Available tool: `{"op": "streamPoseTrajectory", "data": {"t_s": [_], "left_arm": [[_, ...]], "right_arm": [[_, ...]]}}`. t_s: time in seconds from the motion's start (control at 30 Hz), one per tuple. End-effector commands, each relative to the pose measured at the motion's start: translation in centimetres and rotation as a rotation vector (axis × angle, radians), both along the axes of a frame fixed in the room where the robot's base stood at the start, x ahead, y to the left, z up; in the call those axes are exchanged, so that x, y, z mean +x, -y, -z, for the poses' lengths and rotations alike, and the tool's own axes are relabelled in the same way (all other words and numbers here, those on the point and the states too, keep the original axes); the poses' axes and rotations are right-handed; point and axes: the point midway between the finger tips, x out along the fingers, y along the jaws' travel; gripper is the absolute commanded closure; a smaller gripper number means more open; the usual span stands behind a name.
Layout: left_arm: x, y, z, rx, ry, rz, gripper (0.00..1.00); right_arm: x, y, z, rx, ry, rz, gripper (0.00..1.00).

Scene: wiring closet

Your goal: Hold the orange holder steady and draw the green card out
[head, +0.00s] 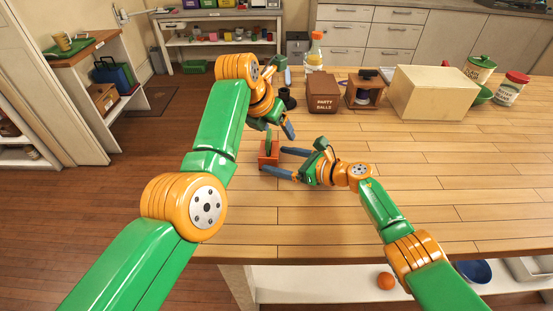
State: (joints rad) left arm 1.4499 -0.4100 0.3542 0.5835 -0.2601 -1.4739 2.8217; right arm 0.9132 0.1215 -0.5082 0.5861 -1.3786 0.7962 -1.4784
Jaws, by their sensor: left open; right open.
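The small orange holder (268,158) stands on the wooden table near its left edge. The green card (268,139) sticks up from the top of the holder, narrow in this view. My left gripper (281,129) is open just above and behind the card, pointing down; its arm hides part of it. My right gripper (272,160) is open, coming from the right, with its blue fingertips close around the holder. I cannot tell whether either finger touches it.
A brown party balls box (323,95), a wooden stand (363,92), a bottle (315,52) and a large cream box (433,92) stand farther back. Jars (511,90) are at the far right. The table's right and front areas are clear.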

Motion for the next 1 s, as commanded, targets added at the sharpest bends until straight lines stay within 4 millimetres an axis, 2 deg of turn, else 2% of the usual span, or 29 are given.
{"op": "streamPoseTrajectory", "data": {"t_s": [0.03,0.3,1.0], "left_arm": [[0.0,0.0,0.0,0.0,0.0,0.0,0.25],[0.0,0.0,0.0,0.0,0.0,0.0,0.25],[0.0,0.0,0.0,0.0,0.0,0.0,0.25]], "right_arm": [[0.0,0.02,0.02,0.0,0.0,0.0,0.3],[-0.01,0.03,0.01,0.001,-0.001,0.0,1.0],[-0.01,0.03,0.01,0.001,-0.001,0.0,1.0]]}}
